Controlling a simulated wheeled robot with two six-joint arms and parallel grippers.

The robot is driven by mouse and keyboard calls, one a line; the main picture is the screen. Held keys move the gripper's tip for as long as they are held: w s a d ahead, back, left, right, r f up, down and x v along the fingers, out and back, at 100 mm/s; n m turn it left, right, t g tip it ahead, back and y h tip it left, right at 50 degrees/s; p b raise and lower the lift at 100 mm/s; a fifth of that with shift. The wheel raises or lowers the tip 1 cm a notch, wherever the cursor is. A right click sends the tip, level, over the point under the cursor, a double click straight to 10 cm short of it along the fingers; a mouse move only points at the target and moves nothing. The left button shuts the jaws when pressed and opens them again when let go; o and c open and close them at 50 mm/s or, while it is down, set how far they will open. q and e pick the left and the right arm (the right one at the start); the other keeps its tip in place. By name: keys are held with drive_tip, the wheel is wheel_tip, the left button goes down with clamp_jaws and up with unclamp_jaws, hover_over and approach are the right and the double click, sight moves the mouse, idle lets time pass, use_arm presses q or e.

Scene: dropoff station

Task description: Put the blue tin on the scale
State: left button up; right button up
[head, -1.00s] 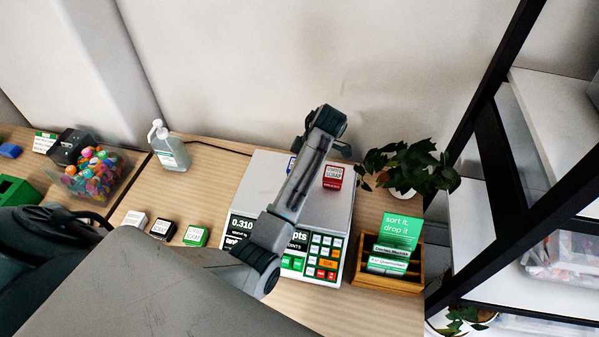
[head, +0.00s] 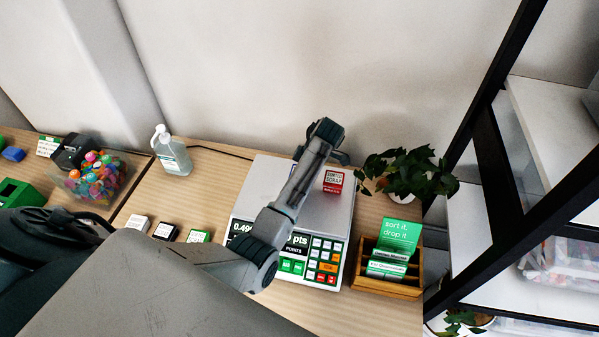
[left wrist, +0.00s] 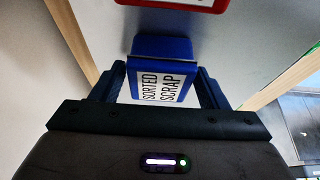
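The blue tin (left wrist: 165,47), with a white "SORTED SCRAP" label, is between the two fingers of my left gripper (left wrist: 162,68) in the left wrist view. The fingertips appear to touch its sides. The tin is at the scale's grey plate; whether its whole base rests there is hard to see. In the head view my left gripper (head: 322,140) is over the back of the scale (head: 340,218), and my arm hides the tin. The scale's display (head: 242,228) is lit, partly covered by my arm. My right gripper is not in view.
A red tin (head: 333,181) stands on the scale plate close to the gripper. White, black and green tins (head: 198,236) line the table left of the scale. A plant (head: 405,175) and a wooden card holder (head: 388,285) stand at right, a pump bottle (head: 172,155) behind left.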

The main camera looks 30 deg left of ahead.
use_arm(q)
drive_tip(key=shift+o, duration=0.2)
drive_tip(key=shift+r, duration=0.15)
drive_tip(key=b+v, duration=0.2)
drive_tip(key=v, duration=0.3)
drive_tip(key=shift+d, duration=0.15)
drive_tip(key=p+v, duration=0.5)
drive_tip(key=v, duration=0.2)
drive_tip(key=shift+p, duration=0.35)
